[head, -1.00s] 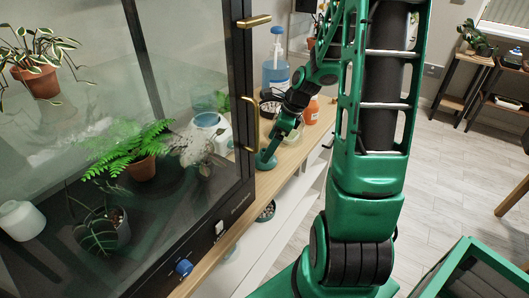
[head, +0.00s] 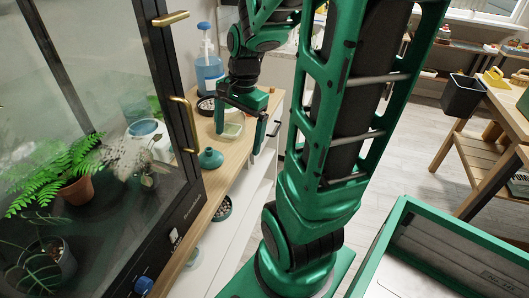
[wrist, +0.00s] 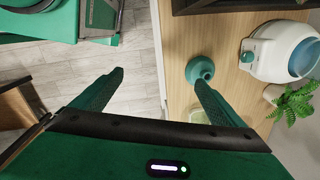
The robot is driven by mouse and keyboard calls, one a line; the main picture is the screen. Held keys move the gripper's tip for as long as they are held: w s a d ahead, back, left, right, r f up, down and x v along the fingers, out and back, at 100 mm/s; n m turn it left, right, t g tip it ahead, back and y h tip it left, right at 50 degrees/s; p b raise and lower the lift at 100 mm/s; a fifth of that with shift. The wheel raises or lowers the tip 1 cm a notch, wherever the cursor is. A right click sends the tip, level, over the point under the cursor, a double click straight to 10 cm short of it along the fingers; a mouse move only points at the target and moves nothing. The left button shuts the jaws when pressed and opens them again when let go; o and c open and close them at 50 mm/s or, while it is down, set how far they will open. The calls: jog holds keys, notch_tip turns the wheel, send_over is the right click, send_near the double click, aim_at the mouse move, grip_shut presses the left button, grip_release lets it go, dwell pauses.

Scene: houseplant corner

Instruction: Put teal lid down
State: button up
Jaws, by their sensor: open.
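The teal lid (head: 210,158), a small domed piece with a knob on top, stands upright on the wooden shelf top (head: 236,158) beside the glass cabinet. It also shows in the wrist view (wrist: 199,69), close to the tip of one finger. My gripper (head: 240,132) is open and empty, above and beyond the lid near the shelf's outer edge. In the wrist view its fingers (wrist: 160,80) are spread wide, one over the floor and one over the shelf. I see no finger gripping the lid.
The glass cabinet (head: 188,212) with plants borders the shelf on the left. A blue pump bottle (head: 208,72), a dark round dish (head: 206,105) and a pale clear container (head: 233,130) stand farther back. A green crate (head: 395,222) sits at lower right.

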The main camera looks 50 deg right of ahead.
jog(key=s+a+r+n+g, duration=0.1)
jog(key=s+a+r+n, duration=0.1)
jog(key=s+n, duration=0.8)
jog(key=s, duration=0.3)
jog(key=shift+s+a+g+h, duration=0.2)
jog(key=shift+a+g+h, duration=0.1)
